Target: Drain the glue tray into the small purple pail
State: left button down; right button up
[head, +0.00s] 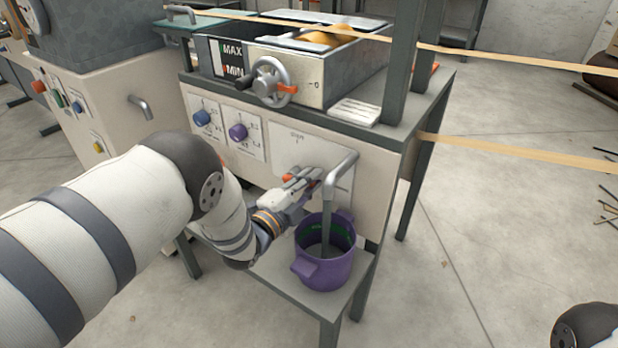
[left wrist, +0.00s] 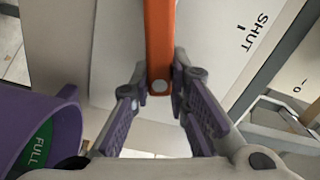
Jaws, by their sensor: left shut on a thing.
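The glue tray (head: 340,82) is a grey metal box on the machine's top, with a MAX/MIN level strip (head: 231,60) on its front. A grey drain pipe (head: 330,200) bends down from the front panel into the small purple pail (head: 322,272). The pail stands upright on a low shelf; a green FULL mark (left wrist: 38,148) is on its inner wall. My left gripper (head: 300,183) is at the panel, left of the pipe and above the pail. In the left wrist view it is shut on an orange lever (left wrist: 160,48). My right gripper is out of view.
A panel label reading SHUT (left wrist: 256,32) is right of the lever. Blue (head: 202,118) and purple (head: 238,131) knobs and a handwheel (head: 270,82) are nearby. The low shelf (head: 275,272) has bare room left of the pail. Paper-like bands (head: 500,62) cross at right.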

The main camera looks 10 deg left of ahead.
pick_arm(q)
jog(key=shift+f+m, duration=0.35)
jog(key=shift+m, duration=0.15)
